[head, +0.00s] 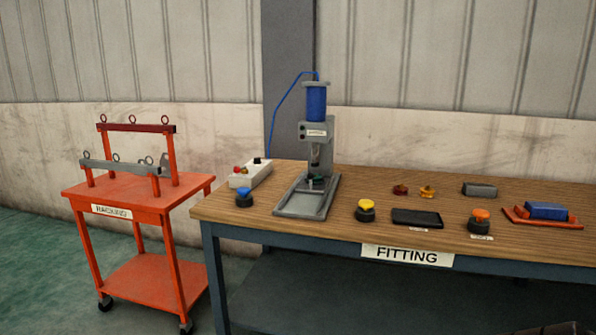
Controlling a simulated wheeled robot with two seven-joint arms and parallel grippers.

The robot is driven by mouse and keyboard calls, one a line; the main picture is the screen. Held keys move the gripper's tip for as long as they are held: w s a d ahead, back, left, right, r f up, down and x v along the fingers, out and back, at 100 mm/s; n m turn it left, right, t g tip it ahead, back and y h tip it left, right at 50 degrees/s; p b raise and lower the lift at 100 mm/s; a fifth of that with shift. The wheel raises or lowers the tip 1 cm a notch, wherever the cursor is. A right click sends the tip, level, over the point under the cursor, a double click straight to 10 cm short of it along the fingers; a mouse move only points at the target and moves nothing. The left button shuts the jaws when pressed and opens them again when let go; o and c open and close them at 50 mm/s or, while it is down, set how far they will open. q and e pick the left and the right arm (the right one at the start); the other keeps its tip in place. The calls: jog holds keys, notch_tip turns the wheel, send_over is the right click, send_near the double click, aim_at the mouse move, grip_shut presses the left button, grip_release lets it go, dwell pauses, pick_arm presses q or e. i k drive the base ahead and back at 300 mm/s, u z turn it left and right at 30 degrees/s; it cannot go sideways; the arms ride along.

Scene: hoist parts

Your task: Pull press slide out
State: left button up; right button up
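The press (316,131) stands on the wooden workbench, left of the bench's middle, with a blue cylinder (316,102) on top and a blue hose running down behind it on its left. A grey flat base with raised side rails (300,207) reaches from under the press head toward the bench's front edge. A small dark and greenish part (316,181) sits on it below the head. It is too small to tell exactly where the slide stands along the rails. Neither of my grippers shows in the head view.
The bench (225,209) also holds a white control box (250,174), blue (244,198), yellow (366,210) and orange-topped (479,222) knobs, a black pad (416,218), small parts and a red tray (573,225). An orange trolley (135,196) with racks stands to the left, beyond a floor gap.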

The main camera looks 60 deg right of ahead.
aim_at(304, 186)
jog(key=z, duration=0.85)
jog(key=i, duration=1.15)
jog(key=z, duration=0.95)
